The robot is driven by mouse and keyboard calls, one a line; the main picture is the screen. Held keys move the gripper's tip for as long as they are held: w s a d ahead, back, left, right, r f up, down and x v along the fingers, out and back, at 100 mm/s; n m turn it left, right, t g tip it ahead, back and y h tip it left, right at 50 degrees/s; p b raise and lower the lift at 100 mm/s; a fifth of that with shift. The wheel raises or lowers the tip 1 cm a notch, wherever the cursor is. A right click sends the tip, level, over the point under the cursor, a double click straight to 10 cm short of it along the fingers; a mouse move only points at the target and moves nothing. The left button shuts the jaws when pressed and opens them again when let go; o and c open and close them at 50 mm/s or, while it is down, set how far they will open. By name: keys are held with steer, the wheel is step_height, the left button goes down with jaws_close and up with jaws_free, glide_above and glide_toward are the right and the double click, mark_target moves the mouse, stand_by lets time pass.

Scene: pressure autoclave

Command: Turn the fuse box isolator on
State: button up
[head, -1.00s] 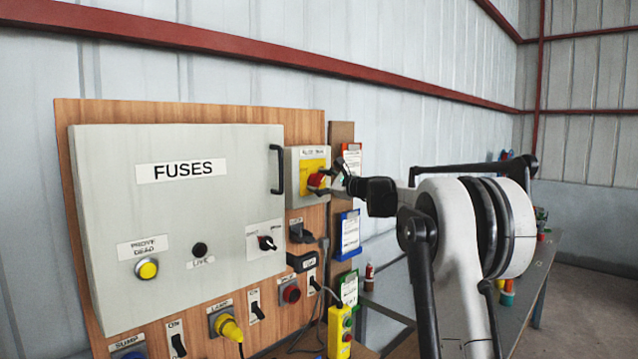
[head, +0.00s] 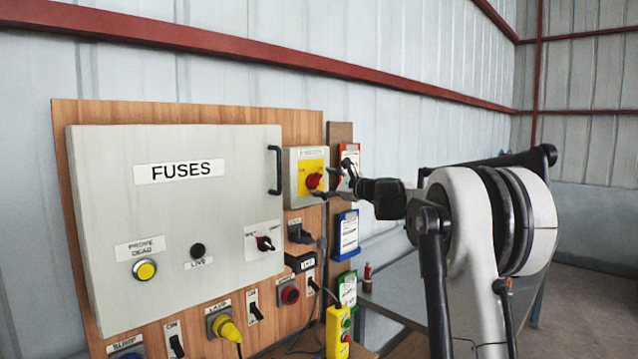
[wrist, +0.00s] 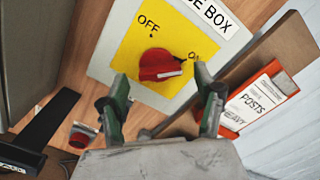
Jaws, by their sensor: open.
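The fuse box isolator is a grey box (head: 293,194) with a yellow plate and a red rotary knob (head: 314,181), right of the fuse cabinet. In the wrist view the red knob (wrist: 158,66) sits on the yellow plate (wrist: 128,52), between the printed OFF and ON. Its white-marked end points to the right, just below ON. My gripper (head: 336,180) is just right of the knob in the head view. In the wrist view its green-edged fingers (wrist: 162,82) are open, one on each side of the knob's lower part. Contact cannot be told.
The grey FUSES cabinet (head: 180,225) with a black handle (head: 275,170) stands left of the isolator. Red (wrist: 268,97) and blue (head: 347,235) document holders hang to its right. Switches, plugs and a yellow pendant (head: 338,330) sit below.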

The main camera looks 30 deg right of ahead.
steer(key=v, duration=0.9)
steer(key=s+a+f+n+g+b, duration=0.1)
steer(key=s+a+f+n+g, duration=0.35)
steer(key=s+a, duration=0.75)
steer(key=s+a+f+n+g+b, duration=0.15)
steer(key=s+a+f+n, duration=0.6)
steer(key=a, duration=0.75)
steer(key=s+a+f+n+g+h+b, duration=0.1)
steer(key=s+a+f+n+g+h, duration=0.1)
steer(key=s+f+n, duration=0.3)
steer(key=s+a+f+n+g+h, duration=0.1)
steer(key=s+f+n, duration=0.5)
steer(key=s+f, duration=0.8)
steer(key=s+a+h, duration=0.1)
steer(key=s+h, duration=0.1)
steer(key=s, duration=0.6)
steer(key=shift+a+g+h+b, duration=0.2)
steer(key=shift+g+h+b, duration=0.15)
steer(key=shift+g+h, duration=0.05)
